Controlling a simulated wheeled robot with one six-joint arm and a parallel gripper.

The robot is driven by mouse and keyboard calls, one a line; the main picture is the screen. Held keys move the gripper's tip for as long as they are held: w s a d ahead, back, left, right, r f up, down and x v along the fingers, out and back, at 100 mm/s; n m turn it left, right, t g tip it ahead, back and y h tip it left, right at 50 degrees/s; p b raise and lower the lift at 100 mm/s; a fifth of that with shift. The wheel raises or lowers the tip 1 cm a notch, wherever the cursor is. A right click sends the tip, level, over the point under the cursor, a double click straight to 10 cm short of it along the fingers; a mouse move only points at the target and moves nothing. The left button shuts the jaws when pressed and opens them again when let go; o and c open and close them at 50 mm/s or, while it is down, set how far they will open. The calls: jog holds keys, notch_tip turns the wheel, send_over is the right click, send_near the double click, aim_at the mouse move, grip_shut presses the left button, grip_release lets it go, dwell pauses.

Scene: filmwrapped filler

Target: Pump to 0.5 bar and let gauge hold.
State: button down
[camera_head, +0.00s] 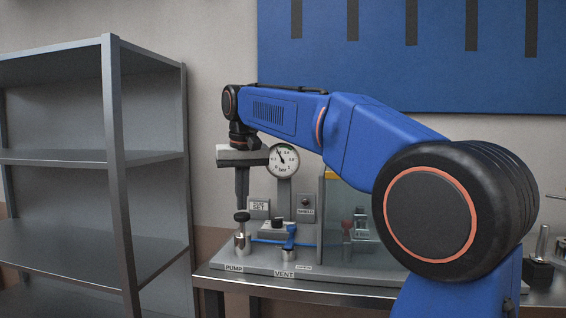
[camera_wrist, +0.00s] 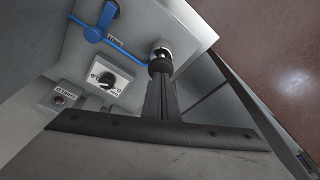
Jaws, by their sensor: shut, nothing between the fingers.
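My gripper (camera_head: 242,205) points straight down over the pump (camera_head: 241,240), its fingers together with nothing between them. The fingertips are at the black pump knob (camera_head: 241,216), touching or just above it; I cannot tell which. The wrist view also shows my gripper (camera_wrist: 159,88) in line with the black knob (camera_wrist: 160,66) on its silver post. The round white gauge (camera_head: 283,160) stands behind on a post. Its black needle points up and slightly left; the value is too small to read surely. The blue vent lever (camera_head: 291,232) is right of the pump, and shows in the wrist view (camera_wrist: 98,33).
A selector dial (camera_wrist: 109,83) and a shield switch (camera_wrist: 61,98) sit on the grey rig. A clear shield box (camera_head: 346,215) encloses small parts to the right. A grey metal shelf (camera_head: 117,170) stands close on the left. A blue board (camera_head: 410,60) hangs behind.

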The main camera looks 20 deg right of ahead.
aim_at(242, 214)
dwell(0.5)
jog(key=shift+f, duration=1.8)
jog(key=shift+r, duration=1.85)
